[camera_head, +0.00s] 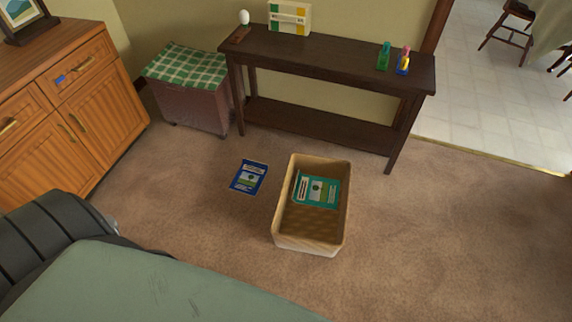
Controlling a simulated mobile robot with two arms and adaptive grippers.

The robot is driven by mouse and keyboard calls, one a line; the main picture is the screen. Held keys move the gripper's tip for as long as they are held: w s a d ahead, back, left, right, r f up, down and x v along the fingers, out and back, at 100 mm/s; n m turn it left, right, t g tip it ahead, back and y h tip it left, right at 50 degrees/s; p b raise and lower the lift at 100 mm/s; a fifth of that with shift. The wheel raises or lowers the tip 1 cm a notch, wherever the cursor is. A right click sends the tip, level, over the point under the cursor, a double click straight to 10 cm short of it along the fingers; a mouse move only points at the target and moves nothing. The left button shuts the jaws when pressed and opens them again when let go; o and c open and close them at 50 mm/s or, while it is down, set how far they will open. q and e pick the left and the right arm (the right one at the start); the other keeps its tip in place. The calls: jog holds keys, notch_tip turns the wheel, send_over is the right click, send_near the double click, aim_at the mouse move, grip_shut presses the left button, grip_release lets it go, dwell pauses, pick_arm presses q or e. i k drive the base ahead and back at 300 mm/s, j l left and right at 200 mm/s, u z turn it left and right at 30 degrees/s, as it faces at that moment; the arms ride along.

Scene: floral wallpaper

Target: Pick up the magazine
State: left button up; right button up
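A blue magazine (249,177) lies flat on the carpet, just left of a tan wicker-like basket. A second magazine with a teal-green cover (316,191) is inside the basket (309,242), at its far end. The basket stands open-topped on the floor. Neither of my grippers shows in the head view.
A dark console table (318,54) stands against the wall behind, with bottles (384,56) and a small shelf box (289,17) on top. A wooden cabinet (100,100) and a cloth-covered hamper (194,108) stand at left. A green-topped surface (130,285) fills the lower left. Carpet at right is clear.

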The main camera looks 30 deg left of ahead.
aim_at(248, 180)
jog(key=i+j+z, duration=0.2)
jog(key=j+z, duration=0.25)
jog(key=j, duration=0.35)
jog(key=j+z, duration=0.4)
jog(key=j, duration=0.4)
jog(key=j+z, duration=0.45)
jog(key=j, duration=0.4)
